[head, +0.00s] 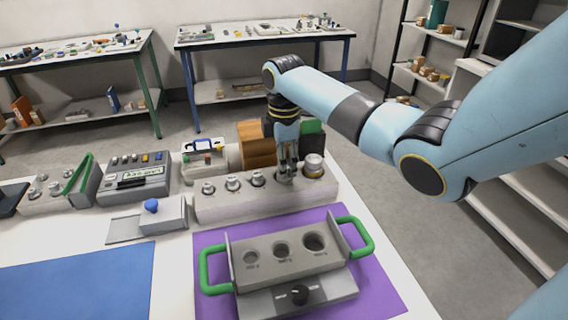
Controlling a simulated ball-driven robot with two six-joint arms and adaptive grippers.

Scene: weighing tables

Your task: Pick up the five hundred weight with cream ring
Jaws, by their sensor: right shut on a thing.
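My right gripper (287,177) reaches down over the grey weight block (240,209) and is shut on a weight in the row, between its fingers. That weight is mostly hidden by the fingers, so I cannot read its mark or see its ring colour. To its right stands the largest weight (314,165), a silver one with a pale yellowish band. Smaller silver knobbed weights stand to the left: one (257,178) beside the gripper, one (231,183) in the middle and one (208,188) at the left end. My left gripper is out of view.
A grey carrier (288,268) with green handles and three round holes sits on a purple mat (385,290) in front. The blue mat (80,285) is clear.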

